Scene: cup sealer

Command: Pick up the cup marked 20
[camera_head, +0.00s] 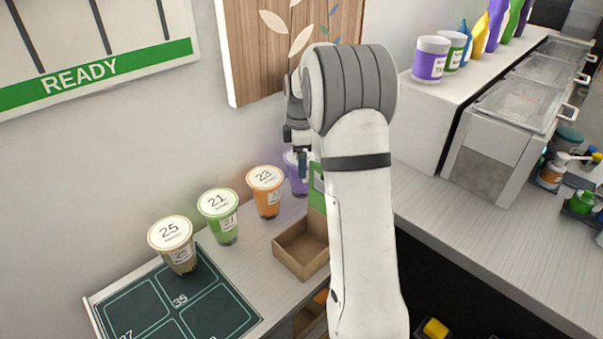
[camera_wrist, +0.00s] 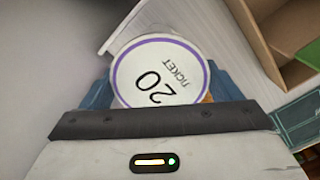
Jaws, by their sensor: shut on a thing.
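The cup marked 20 (camera_wrist: 160,72) shows in the wrist view with a white lid, a purple rim and the words "20 TICKET". My gripper (camera_wrist: 158,95) is shut on it, with blue fingers on both sides of the cup. In the head view the cup is a purple one (camera_head: 298,185) at the right end of the row, mostly hidden behind my arm. My gripper (camera_head: 303,165) reaches down at it there. I cannot tell whether the cup is lifted off the counter.
Cups marked 23 (camera_head: 267,200), 21 (camera_head: 224,228) and 25 (camera_head: 182,258) stand to the left along the wall. An open cardboard box (camera_head: 290,262) is in front. A dark numbered tray (camera_head: 240,317) lies at lower left. The right counter (camera_head: 450,213) has bare room.

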